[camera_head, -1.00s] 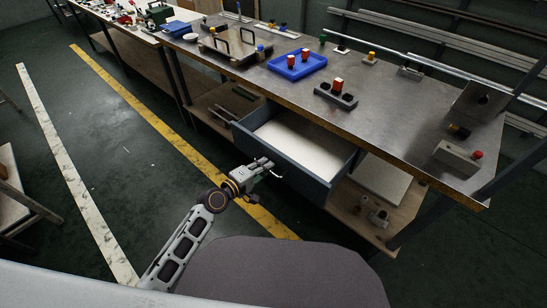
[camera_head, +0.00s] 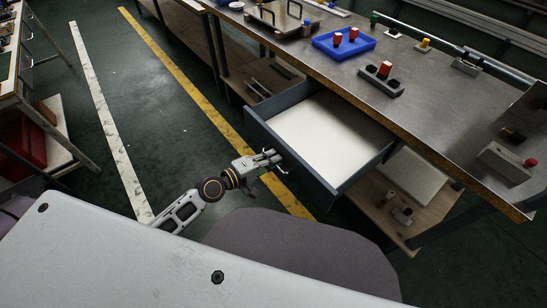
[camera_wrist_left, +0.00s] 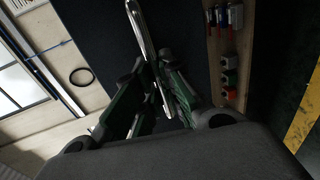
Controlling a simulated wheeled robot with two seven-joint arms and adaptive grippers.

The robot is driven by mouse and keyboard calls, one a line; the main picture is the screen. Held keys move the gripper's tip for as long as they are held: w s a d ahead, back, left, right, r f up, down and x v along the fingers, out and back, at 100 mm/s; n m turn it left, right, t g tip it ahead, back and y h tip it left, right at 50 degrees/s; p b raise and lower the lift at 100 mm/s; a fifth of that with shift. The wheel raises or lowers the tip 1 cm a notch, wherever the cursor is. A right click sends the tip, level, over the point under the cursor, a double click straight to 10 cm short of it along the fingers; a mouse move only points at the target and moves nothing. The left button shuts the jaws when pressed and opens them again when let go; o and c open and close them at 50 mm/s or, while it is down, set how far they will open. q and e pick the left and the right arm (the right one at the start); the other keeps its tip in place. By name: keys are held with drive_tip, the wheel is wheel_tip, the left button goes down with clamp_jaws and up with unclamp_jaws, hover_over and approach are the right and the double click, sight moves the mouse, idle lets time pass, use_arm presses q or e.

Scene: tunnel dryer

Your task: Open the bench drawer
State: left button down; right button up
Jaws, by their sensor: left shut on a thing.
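The bench drawer (camera_head: 255,126) has a dark blue-grey front and a pale, empty inside. It stands well out from under the metal-topped bench (camera_head: 335,60). My left gripper (camera_head: 275,160) is at the middle of the drawer front, shut on its handle (camera_head: 281,169). In the left wrist view the shiny handle bar (camera_wrist_left: 143,32) runs between the two fingers of the left gripper (camera_wrist_left: 155,88), against the dark drawer front (camera_wrist_left: 95,30). My right gripper is not in view.
On the bench stand a blue tray (camera_head: 344,44) with red parts, a dark holder (camera_head: 381,79) and a grey box with a red button (camera_head: 507,161). A lower shelf (camera_head: 415,205) lies under the bench. Floor is open left of the drawer, with a yellow line (camera_head: 190,95).

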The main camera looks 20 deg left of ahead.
use_arm(q)
drive_tip(key=c, duration=1.8)
unclamp_jaws()
drive_tip(key=shift+c, duration=0.2)
drive_tip(key=shift+s+a, duration=0.2)
drive_tip(key=shift+v, duration=5.7)
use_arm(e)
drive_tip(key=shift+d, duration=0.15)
